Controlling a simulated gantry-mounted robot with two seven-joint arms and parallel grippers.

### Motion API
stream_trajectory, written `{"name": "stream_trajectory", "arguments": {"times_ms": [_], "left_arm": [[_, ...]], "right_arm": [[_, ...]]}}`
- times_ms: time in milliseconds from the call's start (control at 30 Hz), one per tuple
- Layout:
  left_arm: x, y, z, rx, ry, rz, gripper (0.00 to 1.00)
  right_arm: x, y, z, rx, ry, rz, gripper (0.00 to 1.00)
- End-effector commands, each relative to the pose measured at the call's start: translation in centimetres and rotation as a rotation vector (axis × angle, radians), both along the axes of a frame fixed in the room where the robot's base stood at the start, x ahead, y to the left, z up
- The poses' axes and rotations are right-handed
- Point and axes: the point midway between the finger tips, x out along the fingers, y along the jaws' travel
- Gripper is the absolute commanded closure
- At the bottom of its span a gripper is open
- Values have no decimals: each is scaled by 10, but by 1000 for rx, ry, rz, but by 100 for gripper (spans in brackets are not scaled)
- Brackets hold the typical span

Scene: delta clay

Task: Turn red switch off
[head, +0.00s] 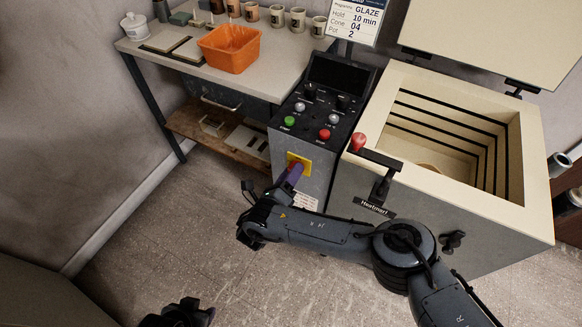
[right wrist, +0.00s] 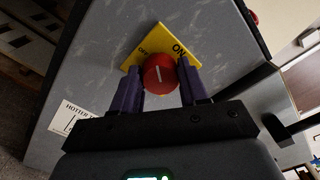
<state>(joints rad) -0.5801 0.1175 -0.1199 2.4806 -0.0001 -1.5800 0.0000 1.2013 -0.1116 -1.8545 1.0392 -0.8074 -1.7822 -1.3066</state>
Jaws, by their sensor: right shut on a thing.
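The red switch (right wrist: 159,74) is a round knob with a white line on a yellow plate (right wrist: 179,44) marked ON and OFF. In the right wrist view the line runs roughly upright, between the two words; I cannot tell which it points to. My right gripper (right wrist: 160,86) has its purple fingers on both sides of the knob and is shut on it. In the head view the yellow plate (head: 306,160) is on the front of the grey control box, and my right gripper (head: 291,174) largely hides the knob. A dark part at the bottom edge (head: 180,314) seems to be my left gripper, cut off.
The control box top (head: 318,105) has green and red buttons and several knobs. The open kiln (head: 450,150) with a red-knobbed lever stands to its right. A workbench with an orange bin (head: 230,48) and several cups is at left. The floor (head: 190,225) in front is clear.

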Motion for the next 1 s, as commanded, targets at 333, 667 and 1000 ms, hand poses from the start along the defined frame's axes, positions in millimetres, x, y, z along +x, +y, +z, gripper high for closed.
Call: {"name": "stream_trajectory", "arguments": {"times_ms": [333, 667, 1000], "left_arm": [[0, -1, 16, -5, 1, 3, 57], [0, 1, 19, 4, 0, -3, 57], [0, 2, 19, 8, 1, -6, 57]], "right_arm": [[0, 1, 0, -286, 148, 0, 87], [0, 2, -1, -482, 250, 0, 87], [1, 1, -2, -566, 295, 0, 87]]}}
